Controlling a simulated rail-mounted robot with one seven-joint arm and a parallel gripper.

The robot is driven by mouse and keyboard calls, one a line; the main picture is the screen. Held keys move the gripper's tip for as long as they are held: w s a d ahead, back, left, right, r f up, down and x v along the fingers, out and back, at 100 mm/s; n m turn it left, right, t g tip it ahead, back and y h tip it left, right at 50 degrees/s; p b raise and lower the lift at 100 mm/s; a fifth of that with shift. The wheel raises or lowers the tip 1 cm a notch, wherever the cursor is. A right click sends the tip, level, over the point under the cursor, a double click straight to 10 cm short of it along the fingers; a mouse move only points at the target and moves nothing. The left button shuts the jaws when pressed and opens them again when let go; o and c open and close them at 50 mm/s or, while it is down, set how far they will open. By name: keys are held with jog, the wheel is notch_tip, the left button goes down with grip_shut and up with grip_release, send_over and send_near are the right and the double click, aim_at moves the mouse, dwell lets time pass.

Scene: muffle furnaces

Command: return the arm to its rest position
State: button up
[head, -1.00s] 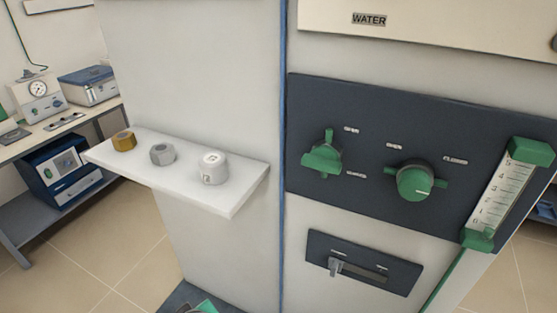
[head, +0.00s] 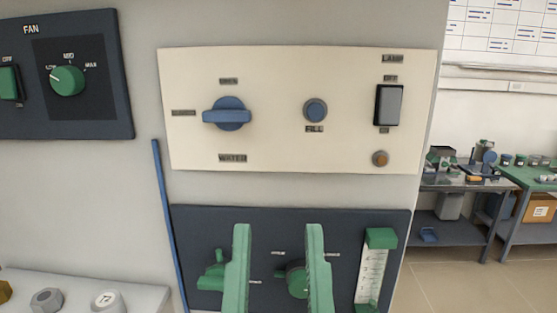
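My gripper (head: 279,268) shows at the bottom middle of the head view as two upright green fingers. The fingers stand well apart with nothing between them that they hold. They are in front of the dark lower panel (head: 340,222) and partly hide its two green valve handles. The left green handle (head: 210,278) shows left of the left finger. The right green handle (head: 297,281) shows between the fingers, partly behind the right one. I cannot tell the exact gap between fingers and panel.
Above is a cream panel (head: 270,140) with a blue knob (head: 227,114), a blue button (head: 315,110) and a black lamp switch (head: 388,105). A fan panel (head: 110,110) is at upper left. A flow gauge (head: 372,270) stands right of my fingers. A white shelf (head: 140,297) with nuts is lower left.

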notch_tip(320, 180, up, 20)
jog(key=p, duration=1.5)
jog(key=shift+f, duration=0.15)
jog(key=shift+w+a, duration=0.1)
